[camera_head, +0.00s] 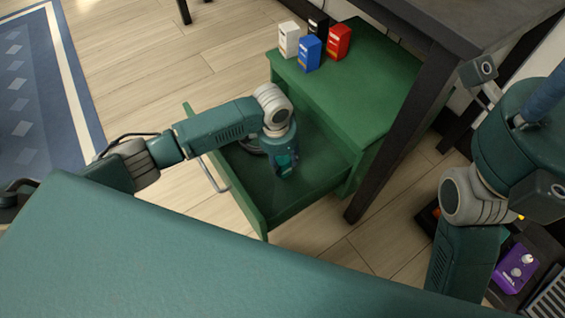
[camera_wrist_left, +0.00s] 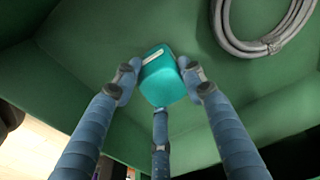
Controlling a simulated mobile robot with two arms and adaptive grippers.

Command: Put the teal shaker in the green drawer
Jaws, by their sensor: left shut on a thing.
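The green cabinet's drawer (camera_head: 318,182) is pulled open. My left gripper (camera_head: 284,166) reaches down into it from above. In the left wrist view, the fingers of the left gripper (camera_wrist_left: 160,80) are closed around the teal shaker (camera_wrist_left: 165,84), a rounded teal block with a pale strip. The green drawer (camera_wrist_left: 100,60) fills most of the background there. In the head view the arm and fingers mostly hide the shaker. I cannot tell whether it touches the drawer floor. My right arm is folded at the right, and its gripper is not visible.
A grey coiled cable (camera_wrist_left: 265,45) lies in the drawer beside the shaker. White (camera_head: 289,39), blue (camera_head: 309,52), red (camera_head: 339,41) and black boxes stand on the green cabinet top (camera_head: 365,90). A dark table leg (camera_head: 395,135) stands right of the drawer.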

